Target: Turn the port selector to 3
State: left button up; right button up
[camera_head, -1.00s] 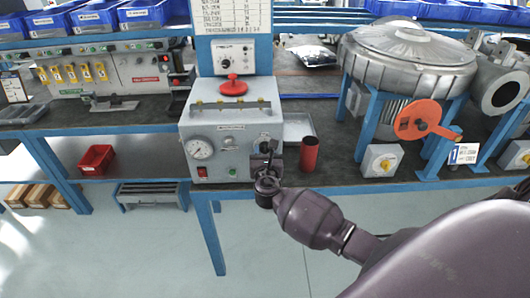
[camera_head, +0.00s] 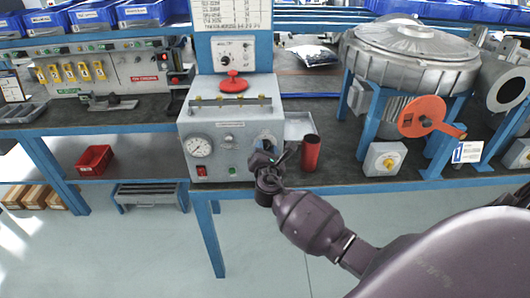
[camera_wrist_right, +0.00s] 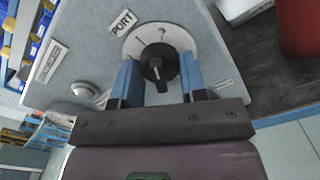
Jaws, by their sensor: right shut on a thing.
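The port selector is a round black knob (camera_wrist_right: 158,62) on a pale dial plate (camera_wrist_right: 180,38), next to a PORT label (camera_wrist_right: 122,22) in the right wrist view. It is on the front of the grey test box (camera_head: 228,130), at the lower right of that face in the head view. My right gripper (camera_head: 267,152) reaches it from the front and hides most of it there. In the wrist view its two blue-grey fingers are on either side of the knob, shut on it. My left gripper is out of view.
A round gauge (camera_head: 199,147) and a red switch (camera_head: 202,171) are on the same face. A red cylinder (camera_head: 310,153) stands just right of the box. A box with a yellow knob (camera_head: 384,159) and an orange disc (camera_head: 421,116) are farther right.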

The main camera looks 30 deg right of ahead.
jog(key=shift+m+b, duration=0.5)
jog(key=shift+m, duration=0.9)
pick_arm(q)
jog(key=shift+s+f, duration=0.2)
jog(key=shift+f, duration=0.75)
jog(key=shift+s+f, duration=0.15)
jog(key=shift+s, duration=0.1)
pick_arm(e)
jog(key=o, duration=0.9)
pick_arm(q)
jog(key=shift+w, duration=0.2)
